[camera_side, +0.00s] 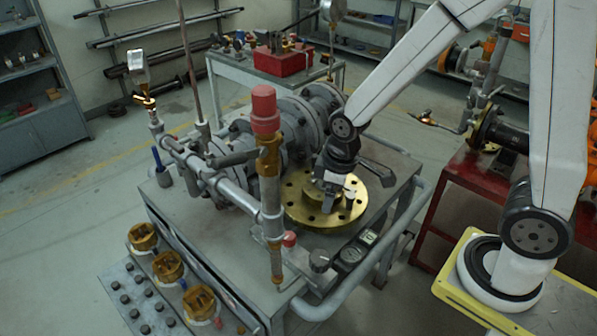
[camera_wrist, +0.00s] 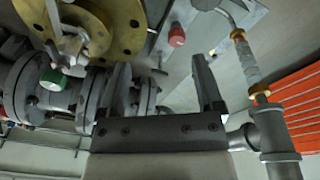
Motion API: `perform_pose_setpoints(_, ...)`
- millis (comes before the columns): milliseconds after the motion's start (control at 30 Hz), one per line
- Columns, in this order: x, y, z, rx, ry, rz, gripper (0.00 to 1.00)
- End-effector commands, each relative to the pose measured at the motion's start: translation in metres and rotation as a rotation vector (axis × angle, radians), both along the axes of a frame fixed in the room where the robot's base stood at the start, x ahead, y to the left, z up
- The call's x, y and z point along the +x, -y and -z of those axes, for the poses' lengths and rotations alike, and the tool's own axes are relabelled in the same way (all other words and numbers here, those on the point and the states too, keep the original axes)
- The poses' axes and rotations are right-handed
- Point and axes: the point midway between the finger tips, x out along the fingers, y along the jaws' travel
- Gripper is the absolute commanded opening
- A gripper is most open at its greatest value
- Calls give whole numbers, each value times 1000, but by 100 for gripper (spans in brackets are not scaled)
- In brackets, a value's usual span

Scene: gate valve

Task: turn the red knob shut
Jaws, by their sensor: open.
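A small red knob (camera_side: 289,239) sits low near the front edge of the grey bench, just right of the vertical brass pipe. In the wrist view a red knob (camera_wrist: 177,35) stands on a grey plate, above the fingertips in the picture and apart from them. A larger red cap (camera_side: 264,108) tops the vertical pipe. My gripper (camera_side: 338,196) is over the round brass flange (camera_side: 297,207), up and right of the small knob. In the wrist view my gripper (camera_wrist: 163,78) has its two dark fingers spread, with nothing held between them.
Grey flanged pipes (camera_side: 296,125) run behind the gripper. A black knob (camera_side: 320,261) and a gauge (camera_side: 352,253) sit right of the red knob. A green knob (camera_wrist: 54,80) shows by the flange. A tubular rail (camera_side: 372,268) edges the bench.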

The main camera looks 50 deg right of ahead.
Motion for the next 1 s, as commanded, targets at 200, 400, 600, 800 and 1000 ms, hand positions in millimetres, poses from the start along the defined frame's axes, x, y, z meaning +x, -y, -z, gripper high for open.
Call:
perform_pose_setpoints(200, 31, -21, 23, -41, -56, -349, 85)
perform_pose_setpoints(400, 54, -40, 45, -64, -102, -655, 85)
perform_pose_setpoints(600, 66, -52, 61, -75, -127, -852, 85)
perform_pose_setpoints(800, 69, -56, 65, -77, -134, -911, 85)
perform_pose_setpoints(1000, 69, -56, 67, -77, -134, -910, 85)
